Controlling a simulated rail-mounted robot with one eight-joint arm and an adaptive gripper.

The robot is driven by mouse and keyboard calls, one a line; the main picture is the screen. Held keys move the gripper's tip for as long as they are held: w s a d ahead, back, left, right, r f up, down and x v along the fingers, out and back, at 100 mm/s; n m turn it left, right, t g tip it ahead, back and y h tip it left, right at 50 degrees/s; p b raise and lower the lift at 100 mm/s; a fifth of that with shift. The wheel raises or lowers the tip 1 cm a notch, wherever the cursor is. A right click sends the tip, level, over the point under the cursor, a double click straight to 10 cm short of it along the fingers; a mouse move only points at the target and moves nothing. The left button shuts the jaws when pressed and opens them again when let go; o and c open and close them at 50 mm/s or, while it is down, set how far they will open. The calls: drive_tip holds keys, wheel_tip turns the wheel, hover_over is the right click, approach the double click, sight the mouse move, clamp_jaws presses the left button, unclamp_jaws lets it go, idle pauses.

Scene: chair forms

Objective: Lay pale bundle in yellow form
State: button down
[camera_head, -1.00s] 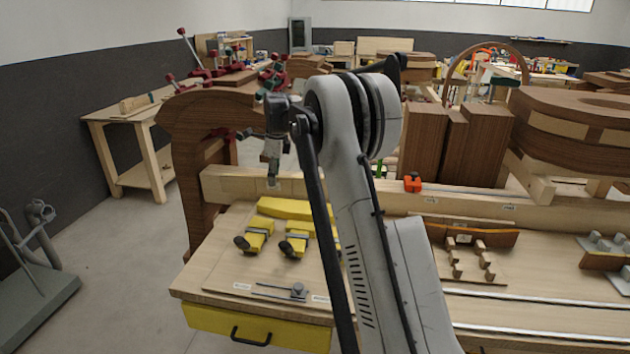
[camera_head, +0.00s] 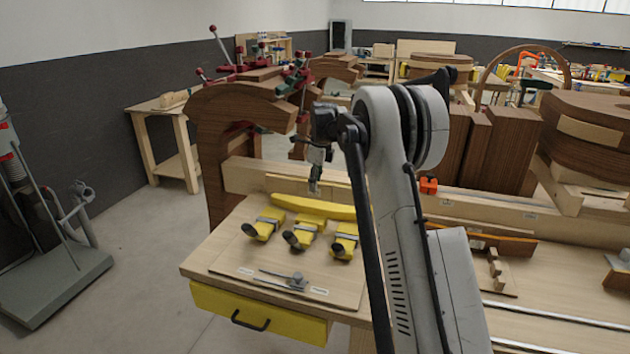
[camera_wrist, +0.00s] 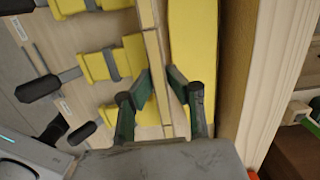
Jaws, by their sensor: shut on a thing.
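The yellow form is a long curved yellow bar (camera_head: 345,212) with several yellow clamp blocks (camera_head: 301,233) in front of it, on a pale wooden board. In the wrist view the bar (camera_wrist: 194,35) lies on the right and the blocks (camera_wrist: 114,62) on the left. The pale bundle (camera_wrist: 151,42), a thin light strip, runs lengthwise between them. My gripper (camera_wrist: 158,75) has its dark green fingers on either side of the bundle and is shut on it. In the head view my gripper (camera_head: 315,188) is above the bar. The bundle is not clear there, and I cannot tell whether it touches the form.
A metal rod fitting (camera_head: 296,281) lies on the board's front. A wooden rail (camera_head: 260,177) and a brown curved form (camera_head: 215,130) stand behind. An orange clamp (camera_head: 428,185) sits on the rail to the right. A grey machine stand (camera_head: 60,280) is on the floor at left.

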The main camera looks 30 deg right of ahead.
sight(316, 199)
drive_tip(key=shift+f+b, duration=2.4)
drive_tip(key=shift+f, duration=1.7)
drive_tip(key=shift+f+b, duration=0.3)
drive_tip(key=shift+f, duration=0.05)
drive_tip(key=c, duration=1.6)
unclamp_jaws()
drive_tip(key=shift+c, duration=0.2)
drive_tip(key=shift+r, duration=0.1)
